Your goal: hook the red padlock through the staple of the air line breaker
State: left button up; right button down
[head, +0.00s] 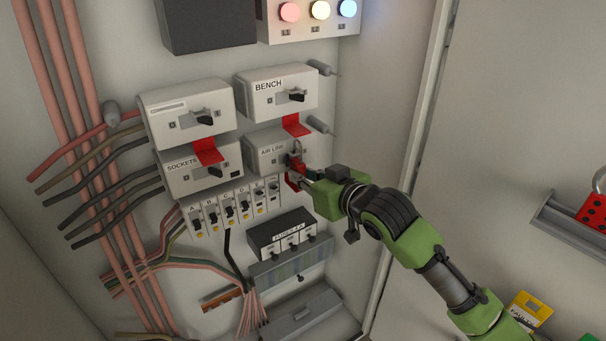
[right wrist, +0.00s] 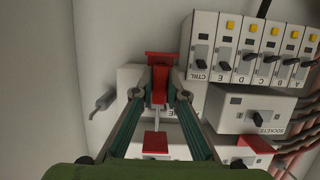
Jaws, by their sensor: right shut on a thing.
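The white air line breaker (head: 266,151) is on the panel at centre, below the bench breaker (head: 268,86). My right gripper (head: 303,175) is at its right part. In the right wrist view my right gripper (right wrist: 159,92) is shut on the red padlock (right wrist: 159,80), with a thin grey shackle (right wrist: 157,120) pointing down the picture. In the head view the padlock (head: 296,163) shows only in part at the breaker's front. The staple is hidden, so I cannot tell whether the shackle passes through it. My left gripper is out of view.
The sockets breaker (head: 185,168) is left of the air line breaker. Red tabs (head: 208,150) hang under breakers. A row of small breakers (head: 229,208) and a fuse block (head: 283,234) lie below. A red thing with dark dots (head: 593,211) sits on a right-hand ledge (head: 565,228).

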jog(key=shift+f, duration=0.4)
dwell(0.6)
jog(key=c, duration=1.9)
grip_release()
